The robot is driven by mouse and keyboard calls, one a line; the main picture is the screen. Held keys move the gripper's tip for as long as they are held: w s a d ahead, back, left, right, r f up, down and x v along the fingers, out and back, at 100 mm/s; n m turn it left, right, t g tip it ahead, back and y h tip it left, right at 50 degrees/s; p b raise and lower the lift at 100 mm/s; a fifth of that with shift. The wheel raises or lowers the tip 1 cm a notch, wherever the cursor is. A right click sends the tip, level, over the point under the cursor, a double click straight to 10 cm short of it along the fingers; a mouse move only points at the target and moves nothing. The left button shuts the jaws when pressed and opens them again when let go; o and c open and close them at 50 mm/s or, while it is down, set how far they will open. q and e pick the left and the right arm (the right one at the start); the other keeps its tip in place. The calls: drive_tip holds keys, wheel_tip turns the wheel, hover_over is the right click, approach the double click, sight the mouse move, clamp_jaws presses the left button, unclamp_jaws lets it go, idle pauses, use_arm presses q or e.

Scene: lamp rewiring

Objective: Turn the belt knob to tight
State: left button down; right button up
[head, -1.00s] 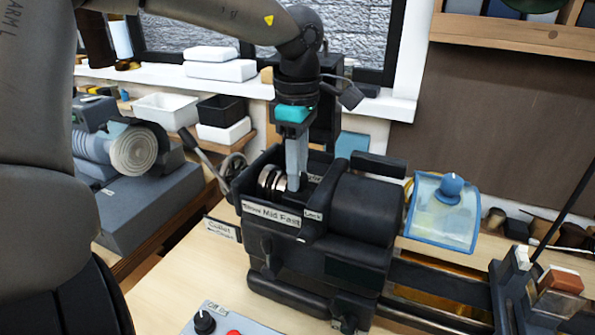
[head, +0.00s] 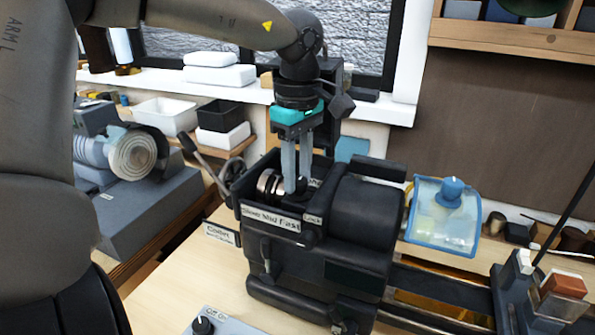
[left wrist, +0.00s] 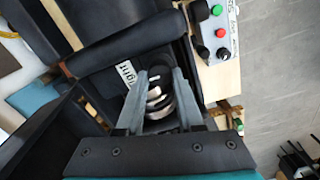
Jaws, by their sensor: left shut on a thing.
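My left gripper (head: 296,188) points down into the open-topped black headstock (head: 365,215) of the lathe. It is shut on the black belt knob (left wrist: 160,74), which sits between the fingertips in the left wrist view. A white label (left wrist: 127,73) reading "Tight" lies beside the knob there. In the head view the fingers and headstock walls hide most of the knob. Silver stepped pulleys (head: 268,185) show just left of the fingers, and also under them in the left wrist view (left wrist: 160,104). My right gripper is not in view.
A label strip reading "Slow Mid Fast" (head: 270,219) is on the headstock's front wall. A hand crank (head: 232,172) stands at its left. A blue-framed clear guard (head: 445,218) is to the right. A control box (head: 215,323) sits in front on the bench.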

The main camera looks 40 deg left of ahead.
sight(298, 179)
use_arm(q)
drive_tip(key=c, duration=0.5)
unclamp_jaws()
drive_tip(key=shift+c, duration=0.2)
drive_tip(key=shift+r, duration=0.1)
wheel_tip(298, 179, up, 15)
drive_tip(key=p, duration=0.1)
